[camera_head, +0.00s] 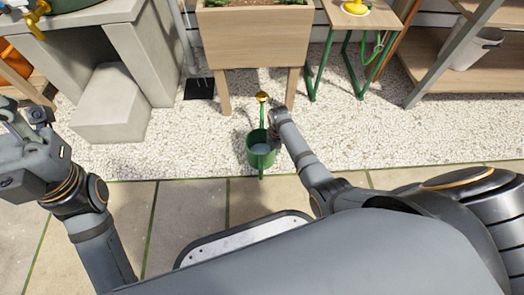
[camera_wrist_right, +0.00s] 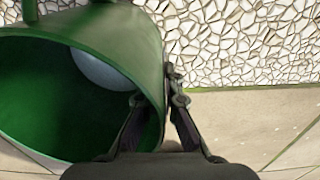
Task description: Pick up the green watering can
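The green watering can (camera_head: 261,150) stands upright near where the gravel meets the paving, its yellow-tipped spout pointing away from me. In the right wrist view, the can (camera_wrist_right: 110,40) fills the left side, with its open top and dark green inside facing the camera. My right gripper (camera_head: 272,124) is at the can's right rim. In the wrist view, the right gripper's fingers (camera_wrist_right: 157,92) are drawn in on the can's wall, one inside and one outside. Whether the can is off the ground is unclear. My left gripper (camera_head: 28,112) is at the far left, away from the can; its fingers are unclear.
A wooden planter (camera_head: 255,40) stands behind the can. A small green-legged table (camera_head: 350,18) is to its right, and a shelf (camera_head: 490,75) with a white bucket (camera_head: 475,48) is further right. A concrete block (camera_head: 112,105) is at left. Gravel (camera_head: 370,125) right of the can is clear.

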